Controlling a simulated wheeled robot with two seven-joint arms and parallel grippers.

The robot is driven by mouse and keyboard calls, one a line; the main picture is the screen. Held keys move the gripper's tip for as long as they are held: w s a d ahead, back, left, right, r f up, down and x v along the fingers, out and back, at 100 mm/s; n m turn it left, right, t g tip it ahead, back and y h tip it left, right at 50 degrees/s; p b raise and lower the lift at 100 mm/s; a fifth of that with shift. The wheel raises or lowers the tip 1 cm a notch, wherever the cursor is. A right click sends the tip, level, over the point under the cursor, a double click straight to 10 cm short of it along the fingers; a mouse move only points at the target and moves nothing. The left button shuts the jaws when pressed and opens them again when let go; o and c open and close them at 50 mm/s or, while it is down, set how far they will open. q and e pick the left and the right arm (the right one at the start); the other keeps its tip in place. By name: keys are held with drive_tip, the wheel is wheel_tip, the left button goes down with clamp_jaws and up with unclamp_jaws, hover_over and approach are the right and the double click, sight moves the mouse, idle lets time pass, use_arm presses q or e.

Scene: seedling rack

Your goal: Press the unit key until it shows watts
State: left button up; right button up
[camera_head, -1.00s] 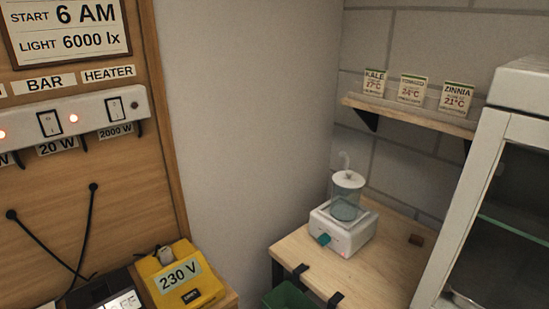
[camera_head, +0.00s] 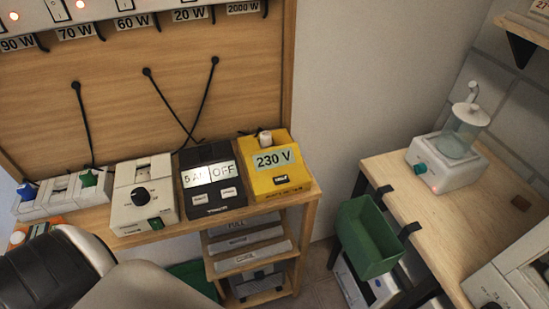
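The yellow meter (camera_head: 268,152) stands at the right end of the wooden shelf below the board. Its display (camera_head: 273,160) reads 230 V. A small black key (camera_head: 291,179) sits low on its front; its lettering is too small to read surely. A pale knob or plug (camera_head: 265,137) is on top of the meter. Neither of my grippers is in view. A rounded dark and pale part at the bottom left looks like my own arm and covers the shelf's front left corner.
Black cables hang behind. A green bin (camera_head: 366,240) hangs at the right bench (camera_head: 400,170), which holds a white jar device (camera_head: 455,150).

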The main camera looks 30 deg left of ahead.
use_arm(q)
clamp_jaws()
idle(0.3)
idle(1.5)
